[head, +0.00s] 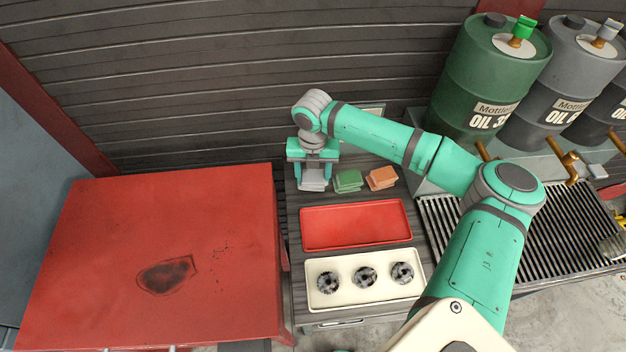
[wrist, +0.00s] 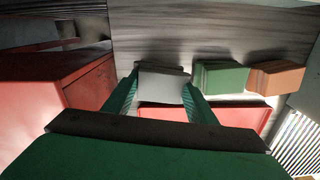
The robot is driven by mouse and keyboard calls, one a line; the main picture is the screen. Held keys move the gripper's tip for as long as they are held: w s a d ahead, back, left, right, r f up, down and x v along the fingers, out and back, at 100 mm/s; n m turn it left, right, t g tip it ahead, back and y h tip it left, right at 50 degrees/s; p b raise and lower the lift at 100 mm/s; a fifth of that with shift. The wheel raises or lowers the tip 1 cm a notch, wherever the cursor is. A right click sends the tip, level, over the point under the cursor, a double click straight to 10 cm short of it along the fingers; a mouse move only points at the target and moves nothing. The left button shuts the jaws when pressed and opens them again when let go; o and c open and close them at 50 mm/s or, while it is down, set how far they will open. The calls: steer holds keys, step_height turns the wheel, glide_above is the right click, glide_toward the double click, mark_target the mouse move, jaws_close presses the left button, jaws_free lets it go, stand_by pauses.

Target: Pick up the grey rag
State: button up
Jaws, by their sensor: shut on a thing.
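The grey rag (head: 314,183) is a small folded pale-grey block at the back left of the dark wooden worktop. In the wrist view the rag (wrist: 162,86) sits between the two green fingers of my gripper (wrist: 160,92). My gripper (head: 313,172) points down over it in the head view and is shut on it. I cannot tell whether the rag still touches the worktop. A green rag (head: 348,181) and an orange rag (head: 382,178) lie in a row to its right, apart from my gripper.
A red tray (head: 356,224) lies in front of the rags. A cream holder (head: 345,287) with three dark round parts is nearer. A large red cabinet (head: 110,235) stands at left, close to my gripper.

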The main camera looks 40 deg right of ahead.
steer(key=s+d+r, duration=0.2)
steer(key=s+r, duration=0.3)
steer(key=s, duration=0.1)
steer(key=s+d+r, duration=0.3)
steer(key=s+r, duration=0.2)
steer(key=s, duration=0.2)
steer(key=shift+d+r, duration=0.25)
steer(key=shift+d, duration=0.1)
steer(key=o, duration=0.4)
steer(key=shift+w, duration=0.1)
steer(key=shift+c, duration=1.4)
